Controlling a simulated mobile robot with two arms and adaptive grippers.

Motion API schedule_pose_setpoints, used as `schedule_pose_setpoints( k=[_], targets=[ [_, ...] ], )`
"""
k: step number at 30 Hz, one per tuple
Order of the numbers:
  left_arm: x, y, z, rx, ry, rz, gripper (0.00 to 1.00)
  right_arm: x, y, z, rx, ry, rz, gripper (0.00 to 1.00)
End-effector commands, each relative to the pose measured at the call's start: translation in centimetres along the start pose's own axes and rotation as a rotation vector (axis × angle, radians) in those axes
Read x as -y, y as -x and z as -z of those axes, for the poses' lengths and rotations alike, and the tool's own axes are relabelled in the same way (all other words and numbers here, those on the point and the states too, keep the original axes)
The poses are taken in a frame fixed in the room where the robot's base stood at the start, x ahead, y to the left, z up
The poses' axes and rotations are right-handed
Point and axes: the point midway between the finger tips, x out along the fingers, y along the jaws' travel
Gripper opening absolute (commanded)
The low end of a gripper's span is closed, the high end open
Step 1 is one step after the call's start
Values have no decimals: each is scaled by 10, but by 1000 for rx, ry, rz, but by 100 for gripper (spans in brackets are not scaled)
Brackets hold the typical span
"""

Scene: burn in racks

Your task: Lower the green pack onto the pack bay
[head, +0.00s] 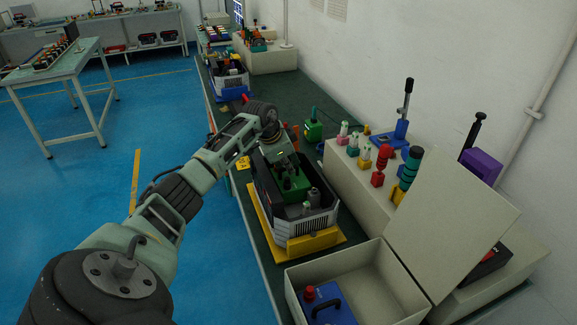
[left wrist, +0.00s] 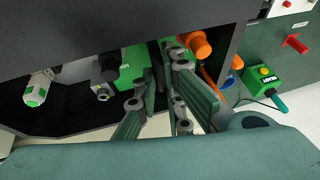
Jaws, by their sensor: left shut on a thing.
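The green pack (head: 293,190) is inside the open dark and light-grey housing (head: 308,228), below my left gripper (head: 289,168). The left gripper is shut on the pack's upper part. The housing's dark wall (left wrist: 60,40) crosses the top of that view. The pack bay itself is hidden under the pack and gripper, so I cannot tell whether the pack touches it. My right gripper is not in view.
The housing stands on a yellow base (head: 335,240) on the dark green bench. A cream box with a raised lid (head: 455,225) holds a blue item (head: 328,305) in front. A green device (head: 313,131) stands behind. Coloured connectors line the cream shelf (head: 345,170) at right.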

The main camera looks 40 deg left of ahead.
Motion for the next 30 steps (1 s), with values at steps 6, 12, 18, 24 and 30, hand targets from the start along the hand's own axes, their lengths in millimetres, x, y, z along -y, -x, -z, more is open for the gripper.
schedule_pose_setpoints(
  k=[6, 12, 18, 24, 30],
  targets=[
    [2, 3, 3, -8, 0, 5, 0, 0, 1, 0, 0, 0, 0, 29],
    [1, 0, 2, -7, 0, 4, 0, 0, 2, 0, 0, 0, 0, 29],
    [1, -2, 1, -8, 0, 5, 0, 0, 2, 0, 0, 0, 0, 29],
    [1, -2, 1, -8, 0, 5, 0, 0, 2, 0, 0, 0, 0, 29],
    [1, -2, 1, -8, 0, 5, 0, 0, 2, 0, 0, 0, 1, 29]
  ],
)
